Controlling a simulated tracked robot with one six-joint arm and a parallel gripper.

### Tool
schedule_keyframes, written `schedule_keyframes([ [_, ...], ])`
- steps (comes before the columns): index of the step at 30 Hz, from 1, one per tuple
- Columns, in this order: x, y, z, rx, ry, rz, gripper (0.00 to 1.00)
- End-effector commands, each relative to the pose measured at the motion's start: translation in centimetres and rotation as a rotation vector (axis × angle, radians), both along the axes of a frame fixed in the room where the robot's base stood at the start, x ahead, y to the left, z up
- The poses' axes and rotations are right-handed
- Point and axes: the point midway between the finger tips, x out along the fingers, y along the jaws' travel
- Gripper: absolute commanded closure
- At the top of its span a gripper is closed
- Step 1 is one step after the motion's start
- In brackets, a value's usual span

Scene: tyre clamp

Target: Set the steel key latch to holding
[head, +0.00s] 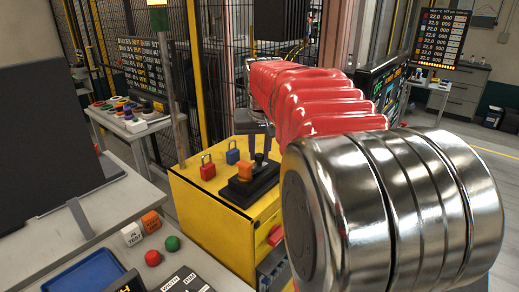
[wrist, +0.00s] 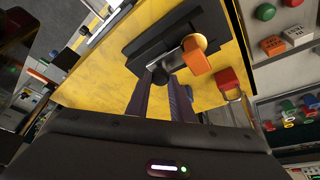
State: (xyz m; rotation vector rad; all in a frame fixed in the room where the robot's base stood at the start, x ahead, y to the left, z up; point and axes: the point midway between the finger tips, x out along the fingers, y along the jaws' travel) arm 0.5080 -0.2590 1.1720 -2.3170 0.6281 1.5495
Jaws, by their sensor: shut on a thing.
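The steel key latch (wrist: 173,55) is on a black base plate (wrist: 142,47) on top of a yellow cabinet. It has a steel arm ending in a dark round knob (wrist: 160,73), with an orange block (wrist: 196,58) beside the arm. The orange block (head: 245,172) and black base (head: 240,192) also show in the head view. My gripper (wrist: 163,80) is shut at the knob, with one finger on each side of it. The head view shows my gripper (head: 261,150) coming down from above. The contact is partly hidden, and the latch's setting cannot be read.
The yellow cabinet (head: 199,205) carries a red padlock (head: 208,170) and a blue padlock (head: 233,155) left of the latch. A bench at the lower left holds a blue tray (head: 88,272), red and green buttons, and labelled blocks. A mesh fence stands behind.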

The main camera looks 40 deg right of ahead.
Motion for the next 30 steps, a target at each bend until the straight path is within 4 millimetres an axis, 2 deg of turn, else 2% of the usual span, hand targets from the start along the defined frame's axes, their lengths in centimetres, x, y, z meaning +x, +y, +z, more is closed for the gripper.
schedule_keyframes([
  [6, 0.2, 0.6, 0.0, 0.011, -0.004, 0.003, 1.00],
  [7, 0.2, 0.6, 0.0, 0.011, -0.004, 0.003, 0.78],
  [15, 0.1, 0.4, 0.0, 0.010, -0.002, 0.001, 0.61],
  [23, 0.0, 0.2, 0.1, 0.007, -0.002, -0.001, 0.61],
  [30, -0.6, 0.6, 1.9, 0.006, -0.004, -0.001, 0.61],
])
